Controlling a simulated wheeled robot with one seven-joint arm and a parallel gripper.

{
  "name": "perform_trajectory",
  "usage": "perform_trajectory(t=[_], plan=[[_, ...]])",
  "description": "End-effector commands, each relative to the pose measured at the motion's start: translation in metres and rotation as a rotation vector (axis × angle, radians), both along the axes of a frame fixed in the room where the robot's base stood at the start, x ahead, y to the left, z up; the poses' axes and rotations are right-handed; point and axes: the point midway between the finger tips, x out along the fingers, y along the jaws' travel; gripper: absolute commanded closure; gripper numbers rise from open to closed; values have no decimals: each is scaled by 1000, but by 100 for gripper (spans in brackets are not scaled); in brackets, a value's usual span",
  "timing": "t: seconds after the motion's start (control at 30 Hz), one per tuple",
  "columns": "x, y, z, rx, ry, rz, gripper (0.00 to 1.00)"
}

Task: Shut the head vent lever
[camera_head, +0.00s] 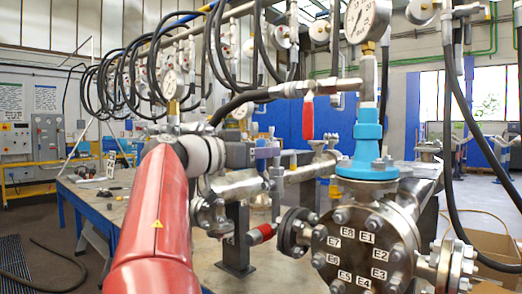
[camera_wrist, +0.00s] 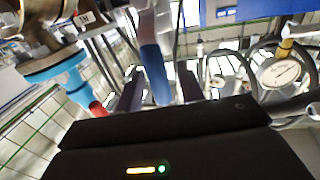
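No label marks the head vent lever. A red-handled lever (camera_head: 308,116) hangs straight down from the horizontal pipe beside the gauge, above the blue neck (camera_head: 368,145). Another red-handled lever (camera_head: 262,234) sits lower, slanted, by the vessel flange (camera_head: 367,250). A blue lever (camera_wrist: 154,68) stands between the fingers of my gripper (camera_wrist: 158,88) in the wrist view. The fingers are apart, and no firm grip shows. In the head view my gripper (camera_head: 240,156) is partly hidden behind my wrist, left of the blue neck. A red tip (camera_wrist: 97,108) shows left of the fingers.
A pressure gauge (camera_head: 366,20) stands above the blue neck. Black hoses (camera_head: 215,50) hang across the top. Pipes and valves crowd the space around my gripper. The bench (camera_head: 95,195) at left has bare room.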

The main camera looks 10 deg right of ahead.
Motion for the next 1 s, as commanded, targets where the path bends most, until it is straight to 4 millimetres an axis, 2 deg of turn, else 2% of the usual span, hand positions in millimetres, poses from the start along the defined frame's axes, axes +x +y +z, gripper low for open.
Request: perform_trajectory(t=[0.17,0.2,0.47,1.0], plan=[[0,0,0,0,0,0,62],[0,0,0,0,0,0,65],[0,0,0,0,1,0,99],[4,2,-1,-34,48,-2,100]])
